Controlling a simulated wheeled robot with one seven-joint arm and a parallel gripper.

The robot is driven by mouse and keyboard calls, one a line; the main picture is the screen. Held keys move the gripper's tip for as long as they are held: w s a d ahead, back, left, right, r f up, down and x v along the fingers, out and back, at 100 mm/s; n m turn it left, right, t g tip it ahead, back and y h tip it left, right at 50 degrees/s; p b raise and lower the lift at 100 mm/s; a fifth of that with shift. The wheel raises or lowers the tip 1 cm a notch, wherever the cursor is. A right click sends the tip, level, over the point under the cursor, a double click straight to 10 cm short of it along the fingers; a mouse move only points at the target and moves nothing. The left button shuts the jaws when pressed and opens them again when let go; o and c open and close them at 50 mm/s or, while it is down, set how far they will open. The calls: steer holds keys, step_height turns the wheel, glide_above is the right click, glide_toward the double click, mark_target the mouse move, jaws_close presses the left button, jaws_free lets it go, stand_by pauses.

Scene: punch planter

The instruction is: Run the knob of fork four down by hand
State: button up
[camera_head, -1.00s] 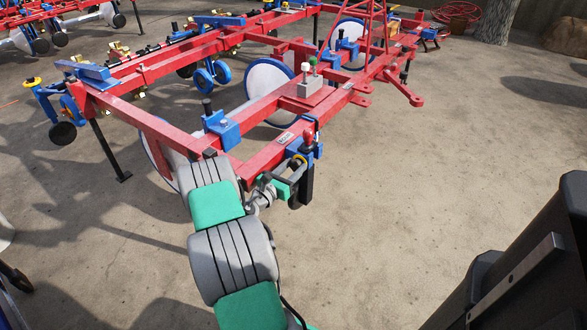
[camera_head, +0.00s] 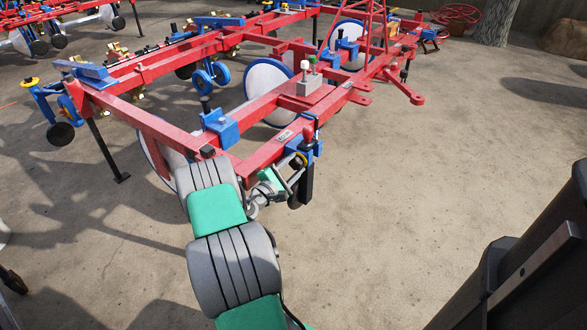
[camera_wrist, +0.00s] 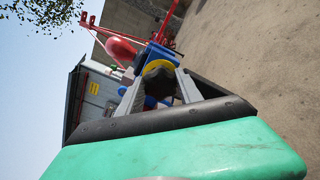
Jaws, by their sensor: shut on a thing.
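My gripper (camera_head: 293,172) is at the near corner of the red frame, beside a blue fork bracket (camera_head: 305,150). In the wrist view my gripper (camera_wrist: 160,84) has its two grey fingers on either side of a dark lobed knob (camera_wrist: 158,76) and is shut on it. A yellow disc (camera_wrist: 158,67) sits just behind the knob, against blue metal. In the head view the knob is mostly hidden by the fingers, and only a bit of yellow (camera_head: 301,159) shows. No fork number is readable.
The red frame (camera_head: 265,155) runs away from the corner. Another blue bracket (camera_head: 220,127) and a grey block with small levers (camera_head: 309,88) sit on it. Large discs (camera_head: 270,88) hang below.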

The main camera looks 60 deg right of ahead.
steer(key=m, duration=0.2)
steer(key=m+b, duration=0.2)
steer(key=m, duration=0.1)
steer(key=shift+f+m, duration=0.25)
steer(key=shift+m, duration=0.05)
steer(key=m+b, duration=0.3)
steer(key=m, duration=0.3)
steer(key=shift+b, duration=0.4)
steer(key=o, duration=1.4)
steer(key=shift+r, duration=0.1)
steer(key=shift+c, duration=0.2)
steer(key=w+a+p, duration=0.1)
steer(key=a+p, duration=0.1)
steer(key=a, duration=0.5)
steer(key=shift+a, duration=0.4)
